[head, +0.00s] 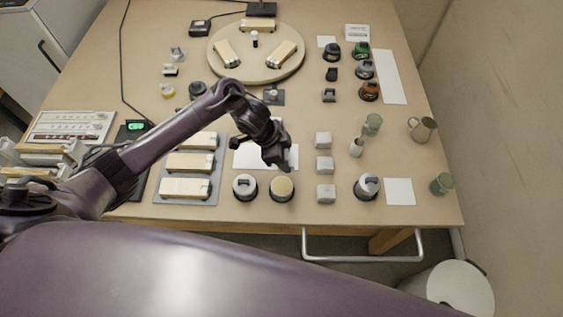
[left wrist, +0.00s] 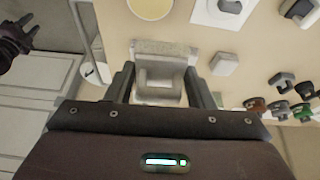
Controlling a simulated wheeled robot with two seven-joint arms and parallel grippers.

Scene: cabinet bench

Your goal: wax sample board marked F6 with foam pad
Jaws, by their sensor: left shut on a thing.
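My left gripper (head: 280,162) hangs over the bench, above the white sheet (head: 250,157). In the left wrist view its fingers (left wrist: 160,90) are shut on a pale block with a raised grip, which looks like the foam pad (left wrist: 162,50). An open round tin of yellowish wax (head: 282,188) stands at the front; it also shows in the left wrist view (left wrist: 150,8). Several pale sample boards lie about: some on a grey tray (head: 213,185), others on a round turntable (head: 228,72). I cannot read their marks. My right gripper (left wrist: 20,38) shows in the left wrist view, fingers apart.
A white-topped dark tin (head: 245,187) stands left of the wax. Three white blocks (head: 324,165) stand in a column to the right. Dark-bodied tools (head: 364,70), cups (head: 373,124) and a metal jug (head: 422,129) fill the right side. A rail (head: 362,259) runs along the front edge.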

